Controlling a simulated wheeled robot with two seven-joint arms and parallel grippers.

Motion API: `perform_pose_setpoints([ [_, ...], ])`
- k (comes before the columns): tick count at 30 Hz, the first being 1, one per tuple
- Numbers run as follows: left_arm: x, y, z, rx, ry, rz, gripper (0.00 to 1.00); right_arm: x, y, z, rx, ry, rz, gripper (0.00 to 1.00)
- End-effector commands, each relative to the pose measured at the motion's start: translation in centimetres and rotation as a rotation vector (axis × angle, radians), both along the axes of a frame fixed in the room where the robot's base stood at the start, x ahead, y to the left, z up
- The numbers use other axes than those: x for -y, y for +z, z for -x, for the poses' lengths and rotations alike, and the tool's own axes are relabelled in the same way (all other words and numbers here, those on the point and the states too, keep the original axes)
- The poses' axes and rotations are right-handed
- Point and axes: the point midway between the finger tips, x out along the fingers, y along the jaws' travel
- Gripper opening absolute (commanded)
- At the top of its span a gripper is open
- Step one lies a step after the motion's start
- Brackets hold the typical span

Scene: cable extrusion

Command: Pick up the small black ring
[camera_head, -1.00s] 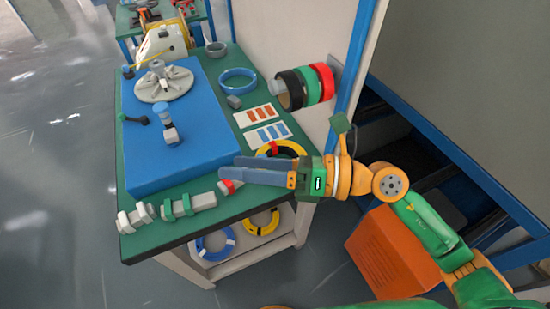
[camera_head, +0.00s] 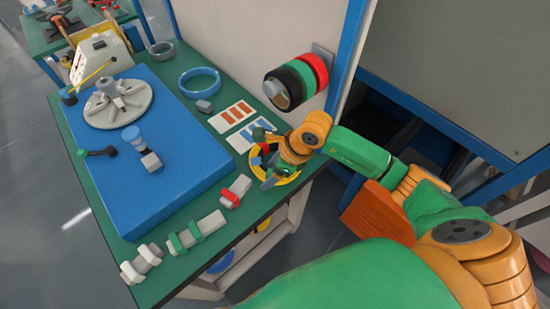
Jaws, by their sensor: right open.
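A small dark grey ring (camera_head: 162,50) lies flat on the green table near its back edge; it is the closest match to a small black ring lying on the table. A larger black coil (camera_head: 290,88) hangs with a green coil (camera_head: 304,76) and a red coil (camera_head: 317,70) on a wall holder. My right gripper (camera_head: 265,172) is open, seen nearly end-on, over a yellow coil (camera_head: 290,177) at the table's right edge. It is well apart from the dark ring and below the hanging coils. My left gripper is out of view.
A blue platform (camera_head: 175,160) bears a grey chuck (camera_head: 117,103) and small fittings. A blue ring (camera_head: 199,79) and two label cards (camera_head: 231,117) lie beside it. Grey blocks with green clamps (camera_head: 198,232) line the front edge. An orange box (camera_head: 376,212) stands right of the table.

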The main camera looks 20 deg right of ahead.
Motion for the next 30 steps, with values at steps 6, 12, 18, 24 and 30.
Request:
perform_pose_setpoints([
  [6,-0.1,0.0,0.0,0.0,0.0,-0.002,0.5,0.0,0.0,0.0,0.0,-0.001,-0.001,0.22],
  [12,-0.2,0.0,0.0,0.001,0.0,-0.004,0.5,0.0,0.0,0.0,0.0,-0.001,-0.001,0.0],
  [18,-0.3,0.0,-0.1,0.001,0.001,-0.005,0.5,0.0,0.1,0.0,0.002,0.0,-0.002,0.0],
  [24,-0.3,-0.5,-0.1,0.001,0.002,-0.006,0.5,0.0,1.3,-0.2,0.007,0.001,-0.002,0.0],
  [30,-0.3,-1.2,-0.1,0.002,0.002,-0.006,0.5,-2.6,6.3,0.6,0.012,0.008,-0.006,0.0],
])
